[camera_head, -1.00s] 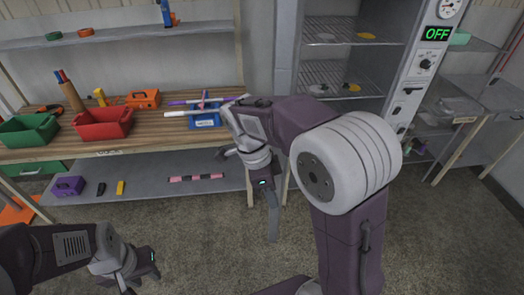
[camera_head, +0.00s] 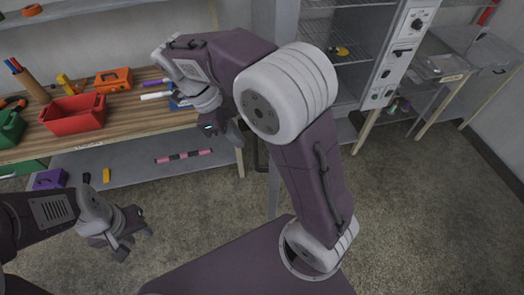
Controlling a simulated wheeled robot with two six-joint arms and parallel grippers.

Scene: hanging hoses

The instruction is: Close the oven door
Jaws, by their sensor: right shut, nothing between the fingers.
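The oven is the tall grey cabinet at the upper right, with wire shelves (camera_head: 345,8) inside and a control panel (camera_head: 405,50) on its right side. Its front is open, so its inside shows. A pale upright panel (camera_head: 272,25) stands at its left; my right arm partly hides it, and I cannot tell whether it is the door. A dark handle-like bar (camera_head: 260,160) shows below it. My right gripper (camera_head: 234,138) is shut and empty, pointing down in front of the workbench's right end, left of the bar. My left gripper (camera_head: 134,243) is open and empty at lower left, over the floor.
The wooden workbench (camera_head: 130,118) at left holds a red bin (camera_head: 73,115), an orange toolbox (camera_head: 113,80) and a green bin (camera_head: 10,128). A metal side table (camera_head: 470,50) stands at right. The floor at right (camera_head: 420,220) is clear.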

